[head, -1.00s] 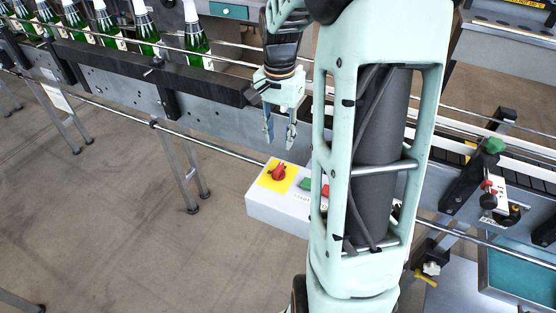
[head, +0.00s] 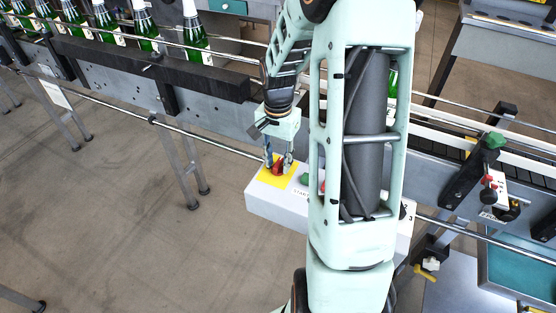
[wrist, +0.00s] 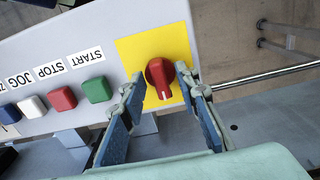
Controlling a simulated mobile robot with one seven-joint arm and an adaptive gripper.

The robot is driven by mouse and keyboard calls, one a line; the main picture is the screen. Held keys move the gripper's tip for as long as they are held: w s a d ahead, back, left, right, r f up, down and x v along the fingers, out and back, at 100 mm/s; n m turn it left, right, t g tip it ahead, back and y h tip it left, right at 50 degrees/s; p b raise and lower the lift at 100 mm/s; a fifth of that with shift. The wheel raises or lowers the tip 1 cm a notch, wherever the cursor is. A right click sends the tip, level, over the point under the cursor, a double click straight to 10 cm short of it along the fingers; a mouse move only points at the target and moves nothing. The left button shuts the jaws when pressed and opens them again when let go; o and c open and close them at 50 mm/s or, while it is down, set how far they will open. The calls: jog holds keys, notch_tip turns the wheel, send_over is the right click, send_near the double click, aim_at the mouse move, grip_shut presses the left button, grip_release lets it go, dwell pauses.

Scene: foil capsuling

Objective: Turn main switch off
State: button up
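The main switch is a red rotary knob (wrist: 160,75) on a yellow square plate (wrist: 126,50) at the end of a grey control box. In the head view the red knob (head: 278,169) shows between my fingertips. My gripper (wrist: 165,104) is open, with one blue-padded finger on each side of the knob in the wrist view. A gap shows between each finger and the knob. The white line on the knob points towards my palm in the wrist view. In the head view my gripper (head: 278,163) points down at the yellow plate.
Beside the switch are a green START button (wrist: 97,90), a red STOP button (wrist: 62,99) and a white JOG button (wrist: 32,107). A conveyor rail (head: 215,146) runs behind the box. Green bottles (head: 146,30) stand on the conveyor at the upper left.

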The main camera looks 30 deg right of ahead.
grip_shut()
jog(key=shift+n, duration=0.4)
jog(key=n, duration=0.3)
jog(key=n+p, duration=0.1)
jog(key=n, duration=0.2)
jog(key=shift+n, duration=0.3)
jog(key=n+p, duration=0.1)
jog(key=n, duration=0.4)
jog(key=shift+r, duration=0.1)
jog(key=n+p, duration=0.1)
jog(key=n, duration=0.4)
jog(key=shift+w, duration=0.1)
jog(key=shift+n, duration=0.4)
